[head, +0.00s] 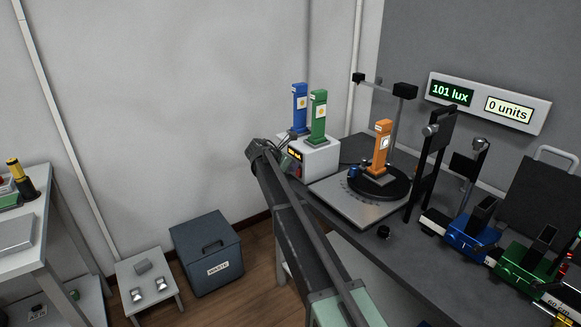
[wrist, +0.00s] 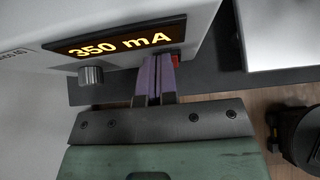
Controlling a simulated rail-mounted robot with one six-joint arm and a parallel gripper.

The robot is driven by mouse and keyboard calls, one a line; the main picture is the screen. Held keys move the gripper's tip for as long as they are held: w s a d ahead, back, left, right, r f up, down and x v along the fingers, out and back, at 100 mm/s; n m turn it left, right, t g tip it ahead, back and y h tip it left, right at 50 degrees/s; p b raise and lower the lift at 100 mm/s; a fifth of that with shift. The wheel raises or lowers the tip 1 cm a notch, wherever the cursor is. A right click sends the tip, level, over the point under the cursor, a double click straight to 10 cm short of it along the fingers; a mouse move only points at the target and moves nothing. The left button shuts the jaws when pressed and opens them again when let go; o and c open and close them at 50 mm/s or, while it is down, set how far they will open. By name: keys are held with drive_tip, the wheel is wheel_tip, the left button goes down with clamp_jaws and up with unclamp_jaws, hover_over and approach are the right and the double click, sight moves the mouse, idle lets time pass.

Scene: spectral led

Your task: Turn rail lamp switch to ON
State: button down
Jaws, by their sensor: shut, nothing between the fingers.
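A white box with an amber display stands at the far left end of the bench in the head view (head: 318,158). In the wrist view the same box (wrist: 195,22) shows "350 mA", a grey knob (wrist: 91,76) and a small red part (wrist: 175,60) at its lower right edge, probably the switch. My gripper (wrist: 158,60) is shut and empty, its purple-grey fingers together at the front of the box, right beside the red part. I cannot tell whether they touch it. The fingers partly hide the red part, so its position cannot be read.
Blue (head: 299,108) and green (head: 318,118) upright modules stand on the box. An orange module (head: 381,148) stands on a dark turntable to the right. A wall readout (head: 488,103) shows "101 lux" and "0 units". A waste bin (head: 207,255) is on the floor.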

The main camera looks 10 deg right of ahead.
drive_tip(key=shift+w+d+r+p, duration=0.2)
drive_tip(key=shift+d+r+p, duration=0.1)
drive_tip(key=shift+r, duration=0.1)
drive_tip(key=shift+w+d+r+p, duration=0.15)
drive_tip(key=shift+w+r+p, duration=0.1)
drive_tip(key=shift+r, duration=0.15)
drive_tip(key=shift+s+a, duration=0.2)
drive_tip(key=shift+a, duration=0.3)
drive_tip(key=p+v, duration=0.8)
drive_tip(key=v, duration=0.4)
drive_tip(key=shift+s+r, duration=0.2)
drive_tip(key=shift+r, duration=0.15)
drive_tip(key=shift+a, duration=0.1)
